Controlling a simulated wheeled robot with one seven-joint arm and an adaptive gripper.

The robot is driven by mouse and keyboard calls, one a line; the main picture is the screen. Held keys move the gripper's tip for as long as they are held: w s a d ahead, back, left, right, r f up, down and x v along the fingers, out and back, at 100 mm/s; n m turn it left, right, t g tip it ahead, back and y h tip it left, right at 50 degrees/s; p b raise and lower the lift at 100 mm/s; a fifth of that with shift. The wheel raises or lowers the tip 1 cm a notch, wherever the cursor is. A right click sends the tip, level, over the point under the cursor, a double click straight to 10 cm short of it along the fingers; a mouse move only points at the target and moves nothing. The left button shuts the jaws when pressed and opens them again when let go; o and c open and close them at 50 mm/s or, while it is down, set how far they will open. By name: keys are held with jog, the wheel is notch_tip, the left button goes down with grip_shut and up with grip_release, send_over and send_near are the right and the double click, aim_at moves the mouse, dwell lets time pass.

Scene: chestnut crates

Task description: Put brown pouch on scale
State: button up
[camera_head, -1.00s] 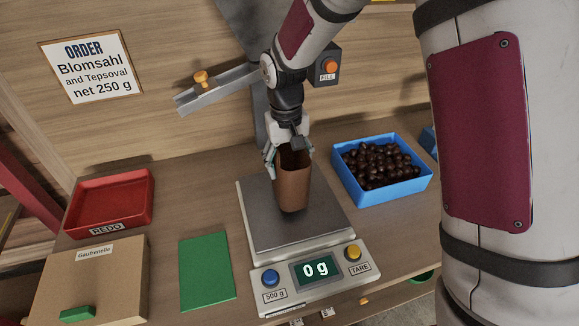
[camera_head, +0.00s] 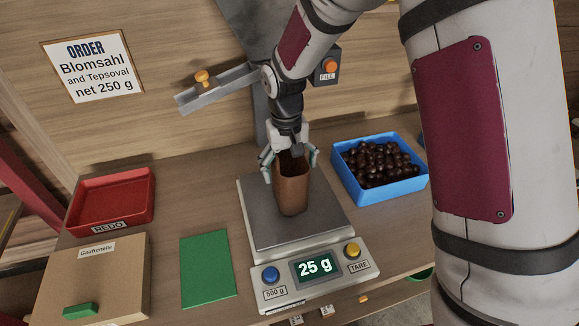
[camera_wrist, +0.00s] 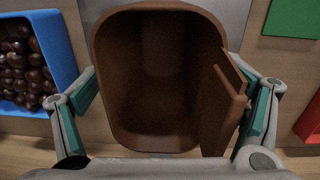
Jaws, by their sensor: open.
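The brown pouch (camera_head: 292,192) stands upright on the metal plate of the scale (camera_head: 262,234). The scale's display (camera_head: 315,266) reads 25 g. In the wrist view the pouch (camera_wrist: 160,75) is open at the top and its inside looks empty. My gripper (camera_head: 290,162) is at the pouch's upper part with its fingers open on both sides of it. In the wrist view a gap shows between the left finger and the pouch; the right finger is close beside a folded flap on the pouch's right.
A blue crate (camera_head: 385,195) of chestnuts stands right of the scale. A green mat (camera_head: 207,270), a red REDO tray (camera_head: 76,214) and a cardboard box (camera_head: 92,285) lie to the left. A metal chute (camera_head: 215,90) hangs above, with a FILL button (camera_head: 330,67) to its right.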

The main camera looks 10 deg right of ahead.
notch_tip(320, 180, up, 11)
jog(key=b, duration=0.2)
jog(key=s+d+r+t, duration=0.1)
jog(key=s+d+r, duration=0.35)
jog(key=r, duration=0.25)
jog(key=s+d+r+m+t, duration=0.1)
jog(key=s+d, duration=0.3)
jog(key=s, duration=0.5)
jog(key=s+d+r+m+t, duration=0.1)
jog(key=s+d+r+t, duration=0.2)
jog(key=s, duration=0.6)
jog(key=shift+s+d+r+y, duration=0.2)
jog(key=shift+s+d+y, duration=0.15)
jog(key=shift+d, duration=0.75)
jog(key=shift+d, duration=0.15)
